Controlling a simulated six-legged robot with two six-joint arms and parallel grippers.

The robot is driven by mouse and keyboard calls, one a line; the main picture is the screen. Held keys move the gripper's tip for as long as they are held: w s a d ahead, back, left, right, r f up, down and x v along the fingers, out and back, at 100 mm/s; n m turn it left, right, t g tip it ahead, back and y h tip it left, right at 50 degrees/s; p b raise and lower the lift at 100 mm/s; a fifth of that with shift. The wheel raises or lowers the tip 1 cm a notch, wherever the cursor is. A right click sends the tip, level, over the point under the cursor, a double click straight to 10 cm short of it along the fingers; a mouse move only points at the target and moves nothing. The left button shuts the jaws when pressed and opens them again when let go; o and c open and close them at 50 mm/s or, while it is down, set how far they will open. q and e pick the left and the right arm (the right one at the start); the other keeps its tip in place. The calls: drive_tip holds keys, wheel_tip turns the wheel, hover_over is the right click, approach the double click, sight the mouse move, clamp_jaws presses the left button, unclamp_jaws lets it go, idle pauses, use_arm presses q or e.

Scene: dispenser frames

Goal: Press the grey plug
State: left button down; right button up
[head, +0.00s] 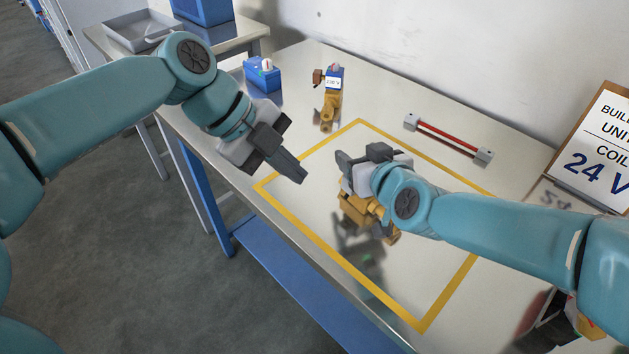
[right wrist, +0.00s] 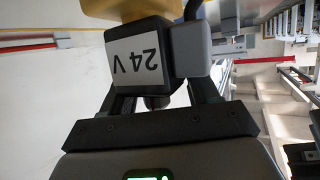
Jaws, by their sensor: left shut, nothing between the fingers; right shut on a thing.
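My right gripper (head: 362,168) is shut on a brass valve unit (head: 358,212) and holds it over the yellow-outlined area. In the right wrist view the unit's black coil (right wrist: 122,82), with an upside-down 24 V label, is between the fingers. The grey plug (right wrist: 190,50), with a dark cable, sits against the right side of this coil; whether it is fully seated I cannot tell. In the head view I cannot make out the plug. My left gripper (head: 292,170) is shut and empty, left of the right gripper and apart from it.
A second brass unit with a blue coil (head: 334,76) stands behind the yellow outline (head: 448,302). A blue box (head: 261,80) is left of it. A red bar (head: 447,138) between grey blocks lies at the back right. A 24 V sign (head: 600,150) stands at the right.

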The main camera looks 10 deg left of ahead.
use_arm(q)
drive_tip(key=shift+v, duration=1.5)
use_arm(e)
drive_tip(key=shift+s+f, duration=0.15)
drive_tip(key=shift+f, duration=0.35)
drive_tip(key=o, duration=1.5)
drive_tip(key=shift+o, duration=0.4)
use_arm(q)
drive_tip(key=shift+f, duration=0.1)
use_arm(e)
drive_tip(key=shift+r, duration=0.15)
drive_tip(key=shift+r, duration=0.1)
